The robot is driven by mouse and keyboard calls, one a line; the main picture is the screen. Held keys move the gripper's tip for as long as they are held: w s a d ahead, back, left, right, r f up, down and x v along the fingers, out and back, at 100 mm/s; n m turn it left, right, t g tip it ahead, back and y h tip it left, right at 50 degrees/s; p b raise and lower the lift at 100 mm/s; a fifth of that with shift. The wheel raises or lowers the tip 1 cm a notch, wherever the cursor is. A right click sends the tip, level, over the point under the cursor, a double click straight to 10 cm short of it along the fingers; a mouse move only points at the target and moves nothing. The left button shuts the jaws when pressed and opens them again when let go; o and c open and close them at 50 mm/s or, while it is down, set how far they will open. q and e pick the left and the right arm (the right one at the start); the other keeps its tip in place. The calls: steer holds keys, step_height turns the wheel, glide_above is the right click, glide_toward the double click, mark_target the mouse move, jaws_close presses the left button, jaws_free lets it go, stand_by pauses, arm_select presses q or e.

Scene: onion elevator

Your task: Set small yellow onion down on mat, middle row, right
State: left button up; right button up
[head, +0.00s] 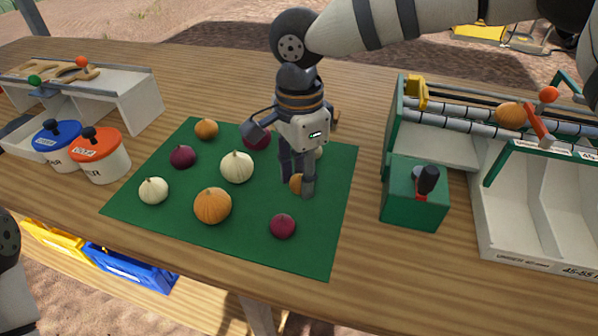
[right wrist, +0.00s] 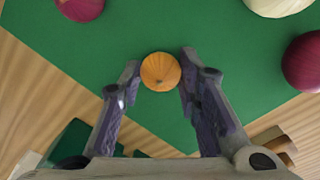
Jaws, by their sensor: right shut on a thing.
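The small yellow onion (head: 295,184) is at the fingertips of my right gripper (head: 298,186), partly hidden by a finger in the head view. In the right wrist view, the onion (right wrist: 160,71) sits between the two fingertips of the right gripper (right wrist: 158,80), with green mat around it. My right gripper is shut on it and points down over the right part of the green mat (head: 335,215). I cannot tell whether the onion touches the mat. My left gripper is not in view.
A red onion (head: 282,226) lies in front, a white onion (head: 237,167) to the left, and a large yellow onion (head: 212,205) front left. Another red onion (head: 257,140) is behind, partly hidden. A green box (head: 413,205) with a black-handled lever stands right of the mat.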

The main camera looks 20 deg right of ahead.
mark_target(299, 175)
steer(key=o, duration=1)
step_height(299, 175, up, 12)
steer(key=shift+w+r+p, duration=0.1)
steer(key=shift+r+p, duration=0.05)
steer(key=shift+p, duration=0.25)
